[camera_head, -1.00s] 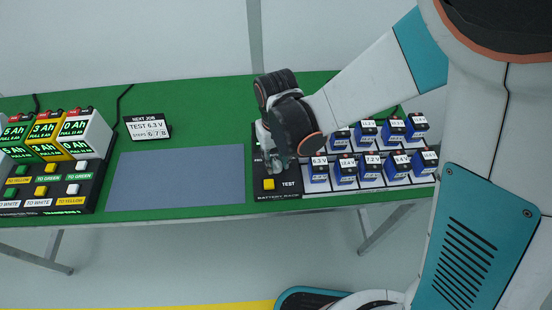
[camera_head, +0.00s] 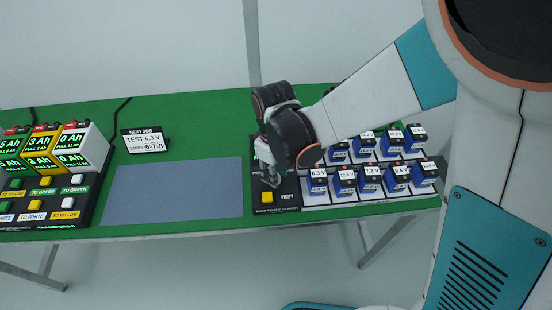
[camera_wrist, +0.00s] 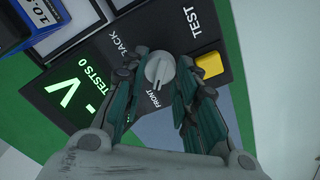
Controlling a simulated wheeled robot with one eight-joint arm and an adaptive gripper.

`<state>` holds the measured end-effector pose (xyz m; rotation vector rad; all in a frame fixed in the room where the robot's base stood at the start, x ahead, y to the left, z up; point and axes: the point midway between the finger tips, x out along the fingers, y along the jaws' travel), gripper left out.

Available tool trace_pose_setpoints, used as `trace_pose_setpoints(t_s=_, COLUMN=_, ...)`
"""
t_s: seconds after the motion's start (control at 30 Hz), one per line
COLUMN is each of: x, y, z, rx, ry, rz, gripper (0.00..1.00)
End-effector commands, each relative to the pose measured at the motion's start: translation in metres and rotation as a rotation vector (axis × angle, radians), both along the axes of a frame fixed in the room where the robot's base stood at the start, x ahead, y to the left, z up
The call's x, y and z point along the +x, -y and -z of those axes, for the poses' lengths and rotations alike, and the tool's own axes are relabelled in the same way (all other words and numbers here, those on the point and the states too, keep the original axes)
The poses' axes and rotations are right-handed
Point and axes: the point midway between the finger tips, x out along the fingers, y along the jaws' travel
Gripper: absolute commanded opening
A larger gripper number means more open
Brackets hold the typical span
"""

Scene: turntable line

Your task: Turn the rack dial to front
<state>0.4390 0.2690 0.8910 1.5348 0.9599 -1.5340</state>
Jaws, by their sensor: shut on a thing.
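The rack dial (camera_wrist: 159,70) is a round grey knob with a raised ridge on the dark rack panel. It sits between the printed words BACK and FRONT in the wrist view; which way its pointer faces is hard to tell. My gripper (camera_wrist: 160,76) is shut on the dial, one finger on each side. In the head view my gripper (camera_head: 271,178) hides the dial at the left end of the battery rack (camera_head: 277,210).
A yellow TEST button (camera_head: 267,197) lies close beside my gripper. A green display (camera_wrist: 68,95) reads TESTS 0. Several blue batteries (camera_head: 344,182) fill the rack at right. A grey mat (camera_head: 172,190), job sign (camera_head: 145,139) and charger station (camera_head: 92,185) lie left.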

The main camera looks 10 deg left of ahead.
Motion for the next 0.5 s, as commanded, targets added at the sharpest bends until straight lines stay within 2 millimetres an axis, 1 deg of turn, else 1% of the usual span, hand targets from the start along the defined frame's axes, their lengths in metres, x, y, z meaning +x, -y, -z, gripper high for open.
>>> trace_pose_setpoints(t_s=0.4, x=-0.0004, y=0.0001, z=0.0004, rx=-0.001, ry=0.000, rz=-0.007, gripper=0.04)
trace_pose_setpoints(t_s=0.43, x=-0.0004, y=0.0001, z=0.0004, rx=-0.001, ry=0.000, rz=-0.007, gripper=0.34)
trace_pose_setpoints(t_s=0.5, x=-0.0003, y=0.0001, z=0.0003, rx=0.000, ry=0.000, rz=-0.007, gripper=0.49)
